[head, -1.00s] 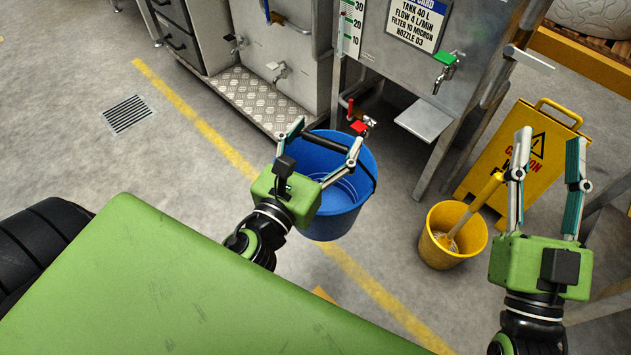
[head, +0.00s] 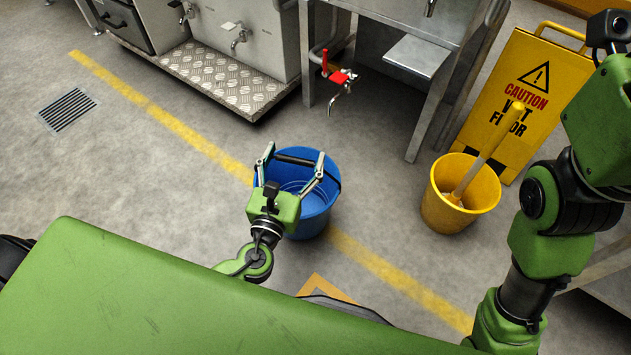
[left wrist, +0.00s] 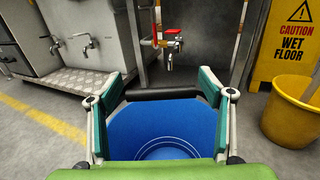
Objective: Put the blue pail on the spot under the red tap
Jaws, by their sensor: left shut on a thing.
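The blue pail (head: 318,212) is low in front of my green base, over the yellow floor line. My left gripper (head: 297,158) is shut on the dark grip of its handle, which spans between the fingertips. In the left wrist view the pail (left wrist: 165,125) shows below the black handle grip (left wrist: 163,93). I cannot tell whether the pail touches the floor. The red tap (head: 340,78) is beyond it, up and to the right, apart from it; it also shows in the left wrist view (left wrist: 170,42). No marked spot shows clearly under it. My right gripper's fingers are out of frame.
A yellow bucket (head: 440,208) with a handled tool in it stands right of the pail, before a yellow caution sign (head: 545,75). A metal bench leg (head: 430,125) stands right of the tap. Floor (head: 320,130) between pail and tap is clear.

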